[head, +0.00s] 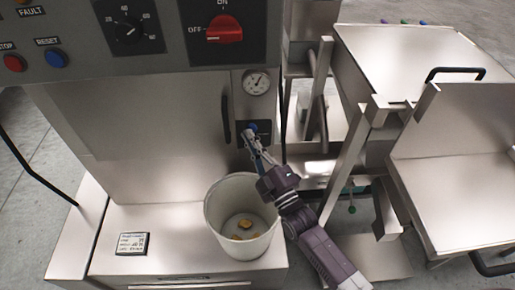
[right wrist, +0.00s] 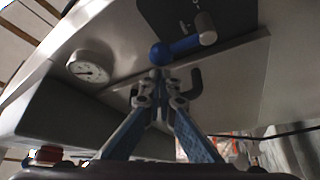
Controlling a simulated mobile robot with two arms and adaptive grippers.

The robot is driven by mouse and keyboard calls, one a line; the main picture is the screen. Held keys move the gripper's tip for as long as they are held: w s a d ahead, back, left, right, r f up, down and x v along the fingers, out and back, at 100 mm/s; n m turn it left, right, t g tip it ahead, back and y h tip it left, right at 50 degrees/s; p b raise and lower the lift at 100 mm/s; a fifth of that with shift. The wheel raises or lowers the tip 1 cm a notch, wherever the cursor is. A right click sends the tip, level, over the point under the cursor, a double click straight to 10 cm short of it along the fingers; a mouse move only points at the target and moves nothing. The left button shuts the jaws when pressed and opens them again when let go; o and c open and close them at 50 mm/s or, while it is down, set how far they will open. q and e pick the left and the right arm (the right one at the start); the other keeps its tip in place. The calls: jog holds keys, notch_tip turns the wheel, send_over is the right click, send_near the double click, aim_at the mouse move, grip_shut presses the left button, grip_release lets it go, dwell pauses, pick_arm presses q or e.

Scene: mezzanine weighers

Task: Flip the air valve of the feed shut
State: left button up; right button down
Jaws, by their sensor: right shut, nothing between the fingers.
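The air valve is a small blue lever on a dark plate under the pressure gauge. In the right wrist view its blue handle (right wrist: 184,46) runs from a grey pivot to a round blue knob (right wrist: 160,54). In the head view only a bit of the blue valve (head: 253,127) shows above my fingers. My right gripper (head: 251,138) is shut and empty, its tips right at the knob. In the right wrist view the closed fingertips (right wrist: 158,75) are just below the knob; I cannot tell whether they touch it. My left gripper is not in view.
The pressure gauge (head: 257,82) is above the valve. A red rotary switch (head: 224,30) and a black dial (head: 128,27) are on the panel above. A white bucket (head: 214,213) with a few yellowish pieces stands below, close to my right arm. A dark vertical handle (head: 226,117) is left of the valve.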

jog(key=shift+x, duration=0.9)
jog(key=shift+d+m+t+b, duration=0.25)
jog(key=shift+m+t+b, duration=0.1)
jog(key=shift+m, duration=0.15)
